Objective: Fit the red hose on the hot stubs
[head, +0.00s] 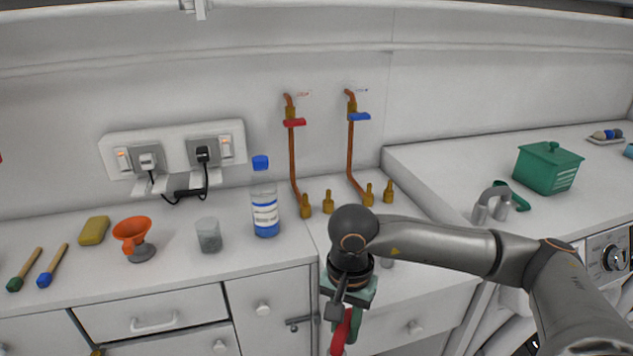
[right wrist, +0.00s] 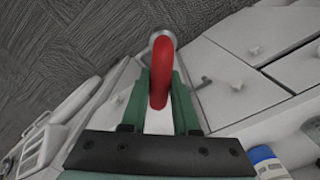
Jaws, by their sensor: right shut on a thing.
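The red hose (head: 341,333) hangs in front of the counter, between the green fingers of my right gripper (head: 350,316). In the right wrist view the gripper (right wrist: 160,100) is shut on the red hose (right wrist: 161,70), which shows as a curved tube with a pale ring at its far end. The left hot stub (head: 306,207) and right hot stub (head: 328,203) are brass and upright on the counter near the pipe with the red-handled valve (head: 294,122). Both are bare. My gripper is in front of and below them. My left gripper is not in view.
Two more brass stubs (head: 378,194) stand by the blue-handled valve (head: 359,116). A blue-capped bottle (head: 265,205), a grey cup (head: 209,236) and an orange funnel (head: 132,232) stand to the left. A green box (head: 548,168) sits on the right counter.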

